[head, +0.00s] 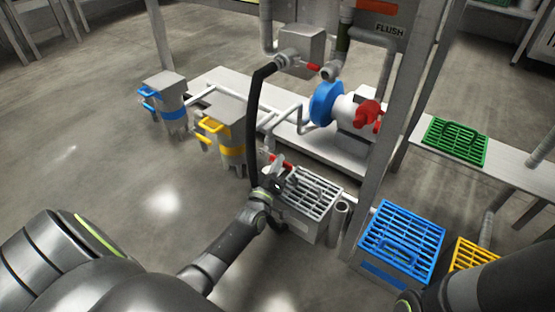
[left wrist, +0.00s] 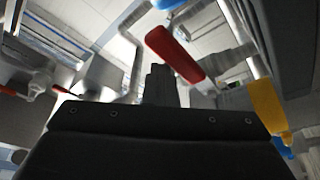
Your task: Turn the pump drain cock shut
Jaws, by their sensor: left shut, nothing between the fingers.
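A short red lever (head: 274,160) sits on low pipework beside the pump bench. I take it for the drain cock; its valve body is largely hidden by my gripper. The lever is large in the left wrist view (left wrist: 174,55), slanting down to the right just beyond my fingers. My left gripper (head: 277,180) is shut and empty, close to the lever; I cannot tell if they touch. Its closed fingers also show in the left wrist view (left wrist: 161,85). My right gripper is out of view.
A grey grated box (head: 309,193) stands right by my left gripper. A black hose (head: 255,125) rises just behind it. Floor at left is clear.

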